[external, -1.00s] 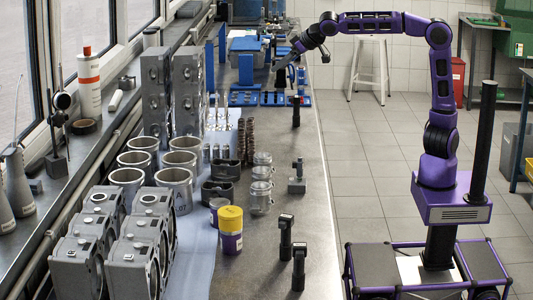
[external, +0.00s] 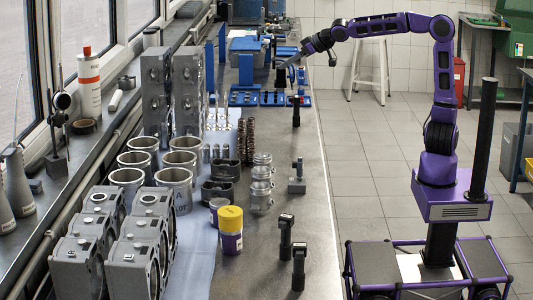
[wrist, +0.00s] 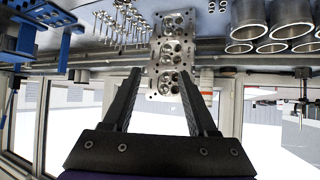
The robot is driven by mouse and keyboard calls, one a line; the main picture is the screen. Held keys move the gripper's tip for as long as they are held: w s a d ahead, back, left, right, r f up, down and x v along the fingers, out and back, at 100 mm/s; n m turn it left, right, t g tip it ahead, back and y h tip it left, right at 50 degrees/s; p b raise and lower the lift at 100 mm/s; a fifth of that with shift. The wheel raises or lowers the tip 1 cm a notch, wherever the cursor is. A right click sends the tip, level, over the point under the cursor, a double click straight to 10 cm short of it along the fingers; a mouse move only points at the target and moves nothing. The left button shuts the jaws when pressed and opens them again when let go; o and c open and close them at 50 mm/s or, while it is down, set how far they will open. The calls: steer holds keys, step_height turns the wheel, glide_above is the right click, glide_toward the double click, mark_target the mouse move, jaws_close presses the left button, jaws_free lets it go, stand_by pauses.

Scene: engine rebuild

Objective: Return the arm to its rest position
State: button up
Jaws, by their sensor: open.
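My purple arm (external: 385,25) reaches left from its base over the far part of the bench. My gripper (external: 283,65) is above the bench near the blue fixtures at the back, and is small in the external view. In the wrist view my gripper (wrist: 162,80) shows two black fingers spread apart with nothing between them. A grey cylinder head (wrist: 170,50) appears beyond the fingertips, apart from them as far as I can tell.
Blue fixtures (external: 243,97) stand near my gripper. Cylinder liners (external: 175,190), engine blocks (external: 135,250) and a yellow-capped container (external: 231,230) fill the near bench. A white stool (external: 370,68) stands behind my arm. Open tiled floor (external: 375,150) lies right of the bench.

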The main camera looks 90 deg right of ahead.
steer(key=s+a+f+n+g+y, duration=0.2)
steer(key=s+a+f+n, duration=0.15)
steer(key=s+a, duration=0.65)
steer(key=s+a+f+n+g+y, duration=0.15)
steer(key=s+a+f, duration=0.3)
steer(key=s, duration=0.85)
steer(key=s+a+f, duration=0.4)
steer(key=a, duration=0.5)
steer(key=shift+a+m+g, duration=0.2)
steer(key=shift+m+g, duration=0.1)
steer(key=shift+g, duration=0.15)
steer(key=shift+y, duration=0.25)
